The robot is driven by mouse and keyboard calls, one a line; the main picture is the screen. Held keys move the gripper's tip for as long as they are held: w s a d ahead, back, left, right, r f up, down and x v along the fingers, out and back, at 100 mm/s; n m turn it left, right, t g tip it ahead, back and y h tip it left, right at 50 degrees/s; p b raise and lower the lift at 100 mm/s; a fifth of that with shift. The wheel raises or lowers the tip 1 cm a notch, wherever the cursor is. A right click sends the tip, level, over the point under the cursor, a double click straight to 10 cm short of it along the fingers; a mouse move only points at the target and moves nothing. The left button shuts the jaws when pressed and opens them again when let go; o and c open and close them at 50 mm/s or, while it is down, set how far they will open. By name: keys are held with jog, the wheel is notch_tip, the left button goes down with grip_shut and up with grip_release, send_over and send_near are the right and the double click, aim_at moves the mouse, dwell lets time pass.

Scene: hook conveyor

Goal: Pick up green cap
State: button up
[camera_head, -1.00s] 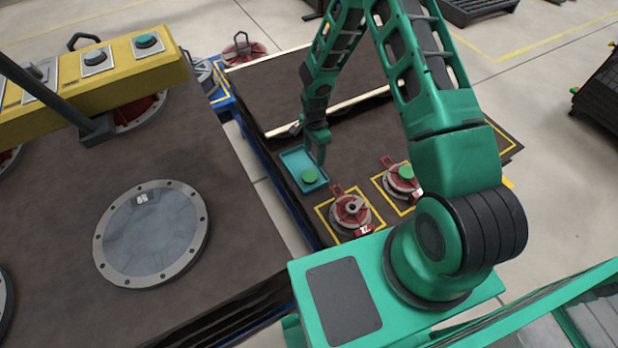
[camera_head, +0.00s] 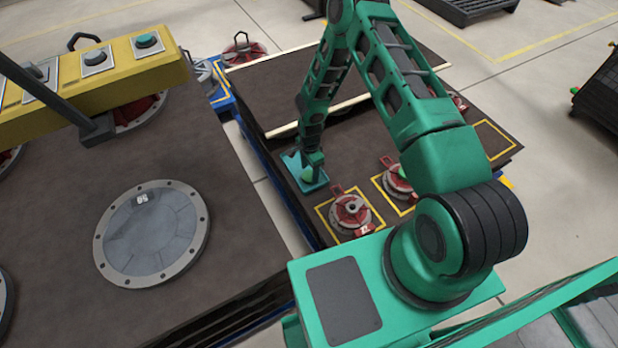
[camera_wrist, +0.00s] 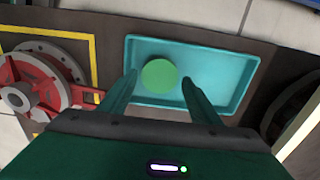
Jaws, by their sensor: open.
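The green cap (camera_wrist: 159,75) is a flat round disc lying in the left part of a shallow teal tray (camera_wrist: 222,77). In the head view the cap (camera_head: 307,175) is partly hidden behind my gripper, and the tray (camera_head: 292,163) sits near the table's left edge. My gripper (camera_wrist: 158,84) is open and empty. Its two fingers reach over the tray's near edge, one on each side of the cap, with gaps between. I cannot tell how high the fingertips are above the tray floor.
A red and grey round fixture (camera_wrist: 45,82) in a yellow-outlined square stands left of the tray in the wrist view. In the head view, red fixtures (camera_head: 350,210) stand near the tray. A pale strip (camera_head: 345,98) crosses the table behind my gripper.

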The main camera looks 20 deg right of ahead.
jog(key=shift+f, duration=1)
jog(key=c, duration=0.8)
